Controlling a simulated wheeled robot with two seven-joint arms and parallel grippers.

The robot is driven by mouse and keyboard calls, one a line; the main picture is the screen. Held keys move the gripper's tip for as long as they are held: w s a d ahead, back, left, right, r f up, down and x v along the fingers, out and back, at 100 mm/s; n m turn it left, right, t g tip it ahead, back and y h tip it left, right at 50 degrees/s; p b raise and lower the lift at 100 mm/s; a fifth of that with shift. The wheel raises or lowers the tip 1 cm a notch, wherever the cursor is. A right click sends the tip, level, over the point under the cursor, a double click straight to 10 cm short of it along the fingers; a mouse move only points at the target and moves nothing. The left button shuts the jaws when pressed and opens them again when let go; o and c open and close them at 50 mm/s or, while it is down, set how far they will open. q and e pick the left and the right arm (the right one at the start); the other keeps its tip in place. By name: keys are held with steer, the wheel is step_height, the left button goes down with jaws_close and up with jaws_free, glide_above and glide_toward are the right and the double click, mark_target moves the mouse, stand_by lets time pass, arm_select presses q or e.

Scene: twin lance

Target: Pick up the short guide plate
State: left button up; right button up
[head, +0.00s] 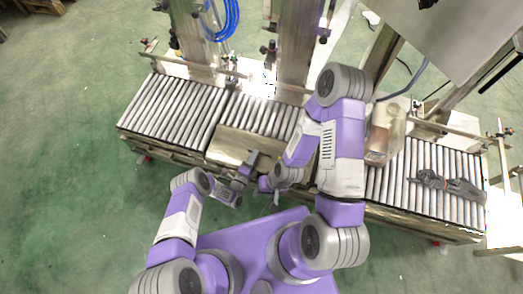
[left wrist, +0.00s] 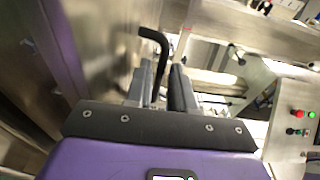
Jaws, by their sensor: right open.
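I cannot make out a short guide plate for certain in either view. My left gripper (head: 252,160) is at the front edge of the conveyor, by a bare metal plate (head: 232,146). In the left wrist view its two fingers (left wrist: 161,90) are close together around a black bent bar (left wrist: 152,36) and appear shut on it. The bar's lower end is hidden between the fingers. My right gripper (head: 265,184) is open, just below and right of the left one, and partly hidden by its own arm. I see nothing in it.
Roller conveyor sections (head: 175,105) run across the view. Dark gloves (head: 450,186) lie on the right rollers. Metal posts (head: 297,45) rise behind. A panel with buttons (left wrist: 297,125) is at the right in the wrist view.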

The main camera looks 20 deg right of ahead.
arm_select(q)
jaws_close()
stand_by(1.4)
steer(key=shift+w+r, duration=0.1)
steer(key=shift+r, duration=0.1)
